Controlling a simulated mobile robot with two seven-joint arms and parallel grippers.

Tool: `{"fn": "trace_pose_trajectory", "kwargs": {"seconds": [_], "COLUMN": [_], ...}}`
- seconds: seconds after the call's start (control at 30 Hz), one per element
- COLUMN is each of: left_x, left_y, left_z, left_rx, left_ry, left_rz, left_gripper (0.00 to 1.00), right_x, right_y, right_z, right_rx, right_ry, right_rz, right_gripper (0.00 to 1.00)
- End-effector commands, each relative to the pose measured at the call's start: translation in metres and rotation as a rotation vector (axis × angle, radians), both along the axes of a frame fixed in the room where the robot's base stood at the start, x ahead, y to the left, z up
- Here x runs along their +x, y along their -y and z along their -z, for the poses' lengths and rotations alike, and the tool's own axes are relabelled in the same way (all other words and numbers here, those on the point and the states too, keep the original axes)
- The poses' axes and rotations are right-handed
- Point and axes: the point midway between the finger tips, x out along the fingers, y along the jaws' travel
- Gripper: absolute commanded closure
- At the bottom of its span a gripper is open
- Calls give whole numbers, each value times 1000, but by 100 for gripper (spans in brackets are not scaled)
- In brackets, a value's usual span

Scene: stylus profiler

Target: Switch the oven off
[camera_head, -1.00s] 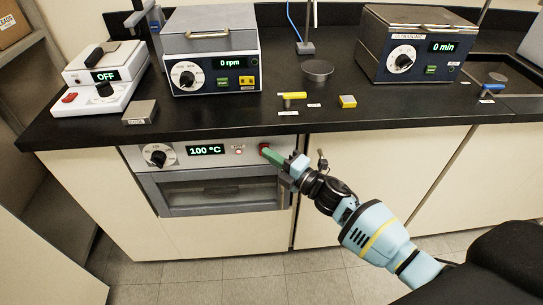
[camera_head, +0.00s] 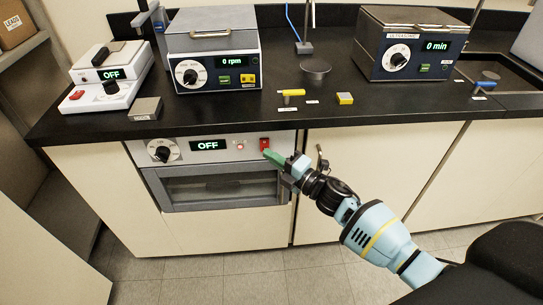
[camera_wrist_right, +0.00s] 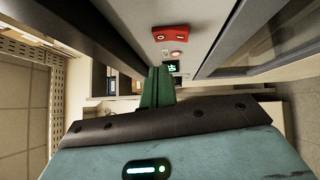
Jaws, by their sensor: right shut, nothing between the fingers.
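The oven (camera_head: 215,185) is built in under the black counter, with a dark door window and a grey handle. Its display (camera_head: 208,145) reads OFF. A round knob (camera_head: 160,152) sits left of the display. The red rocker switch (camera_head: 264,144) is at the right end of the panel; it also shows in the right wrist view (camera_wrist_right: 170,33). My right gripper (camera_head: 272,156) has its green fingers shut and empty, just below and right of the switch. In the right wrist view the closed fingers (camera_wrist_right: 158,82) point at the panel, apart from the switch. My left gripper is not in view.
On the counter (camera_head: 380,112) stand a white hotplate device (camera_head: 105,92), a stirrer or centrifuge reading 0 rpm (camera_head: 213,62) and an ultrasonic bath (camera_head: 408,52). The counter's front edge overhangs above the oven panel. The floor in front is clear.

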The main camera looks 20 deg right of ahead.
Motion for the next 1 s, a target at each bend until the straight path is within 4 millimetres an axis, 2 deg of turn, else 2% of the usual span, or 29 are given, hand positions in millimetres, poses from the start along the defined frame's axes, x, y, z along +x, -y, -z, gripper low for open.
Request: {"fn": "trace_pose_trajectory", "kwargs": {"seconds": [0.07,0.3,0.5,0.7,1.0], "left_x": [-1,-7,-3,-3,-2], "left_y": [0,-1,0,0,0], "left_z": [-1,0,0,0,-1], "left_rx": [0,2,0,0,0], "left_ry": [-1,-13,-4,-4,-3], "left_rz": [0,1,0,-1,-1], "left_gripper": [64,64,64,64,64], "right_x": [-2,-48,-74,-87,-89], "right_y": [1,27,41,49,50], "right_z": [-2,-4,-6,-8,-9], "right_rx": [0,-3,-1,0,1], "right_ry": [0,-2,-2,-1,-1], "right_rz": [-1,-2,-2,-2,-2], "right_gripper": [100,100,100,100,100]}}
